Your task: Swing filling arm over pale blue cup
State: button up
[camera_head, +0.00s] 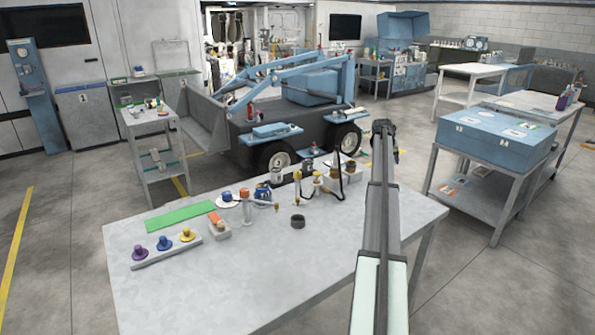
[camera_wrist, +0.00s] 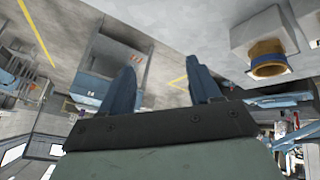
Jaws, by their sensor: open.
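A thin grey arm (camera_head: 262,202) reaches right from a pale post with an orange top on the metal table; it looks like the filling arm. A blue-and-white small container (camera_head: 262,191) stands close behind it; I cannot tell whether this is the pale blue cup. My gripper (camera_head: 384,130) is raised above the table's right back part, well to the right of these items. In the wrist view my gripper (camera_wrist: 164,88) has its two dark fingers apart, with nothing between them. The small cups are hard to tell apart.
The table (camera_head: 190,285) is bare at the front. A dark ring (camera_head: 298,221) lies near its middle. Yellow-topped posts (camera_head: 317,184), dark hoses and brown pieces on pale blocks stand at the back right. A green strip (camera_head: 181,217) and a rack of coloured knobs (camera_head: 164,243) lie left.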

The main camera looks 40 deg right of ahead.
jog(key=w+a+r+n+y, duration=0.25)
jog(key=w+a, duration=0.25)
jog(key=a, duration=0.3)
jog(key=w+a+r+n+y, duration=0.1)
jog(key=w+a+r+n, duration=0.2)
jog(key=w+a, duration=0.45)
notch_tip(320, 180, up, 7)
jog(key=n+g+y, duration=0.2)
jog(key=n+y, duration=0.1)
jog(key=n, duration=0.3)
send_over(297, 171)
notch_tip(297, 171, down, 13)
jog(key=shift+s+f, duration=0.1)
jog(key=shift+f, duration=0.1)
grip_shut()
